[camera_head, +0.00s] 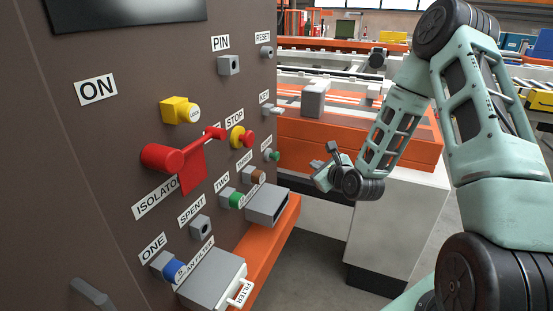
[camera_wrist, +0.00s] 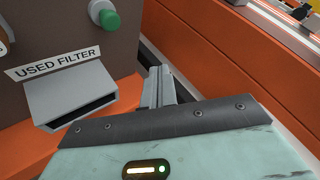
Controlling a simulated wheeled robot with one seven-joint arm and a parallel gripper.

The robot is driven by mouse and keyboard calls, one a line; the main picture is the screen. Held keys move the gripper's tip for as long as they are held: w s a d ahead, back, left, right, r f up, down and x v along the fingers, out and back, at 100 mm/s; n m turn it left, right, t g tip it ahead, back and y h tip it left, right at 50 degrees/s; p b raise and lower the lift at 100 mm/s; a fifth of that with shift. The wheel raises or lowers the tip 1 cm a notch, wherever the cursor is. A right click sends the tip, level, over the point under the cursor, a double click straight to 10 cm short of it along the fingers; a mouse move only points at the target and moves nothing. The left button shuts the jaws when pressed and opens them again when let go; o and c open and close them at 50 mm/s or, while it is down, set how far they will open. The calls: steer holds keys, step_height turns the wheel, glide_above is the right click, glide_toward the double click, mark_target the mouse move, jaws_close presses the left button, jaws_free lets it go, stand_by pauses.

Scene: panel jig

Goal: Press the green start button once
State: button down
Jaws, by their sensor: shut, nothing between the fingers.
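A green button (camera_head: 274,155) on a grey base sits near the right edge of the brown panel, under a small label too slanted to read surely. A green button (camera_wrist: 110,20) also shows at the top of the wrist view, above the USED FILTER label. A second green button (camera_head: 237,200) sits lower left in the head view, by the TWO label. My gripper (camera_head: 320,176) is right of the panel, apart from it. In the wrist view its fingers (camera_wrist: 160,76) are together and empty, below and right of the green button.
The panel (camera_head: 125,140) also carries a red isolator handle (camera_head: 165,158), a red stop button (camera_head: 247,139), and yellow, brown and blue controls. The used-filter chute (camera_wrist: 75,95) juts out beside my fingers. An orange bench (camera_head: 300,135) stands behind my gripper.

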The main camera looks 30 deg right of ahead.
mark_target(279, 157)
steer(key=w+a, duration=0.5)
steer(key=w, duration=0.2)
steer(key=shift+a, duration=0.2)
stand_by(2.2)
steer(key=shift+w+a, duration=0.3)
steer(key=shift+w+a+b, duration=0.3)
steer(key=shift+w+a, duration=0.25)
steer(key=shift+w, duration=0.15)
stand_by(1.1)
steer(key=shift+s+d, duration=0.8)
steer(key=shift+s, duration=0.25)
steer(key=shift+s+d, duration=0.8)
steer(key=shift+s, duration=0.2)
steer(key=shift+s+d, duration=0.75)
steer(key=shift+s, duration=0.2)
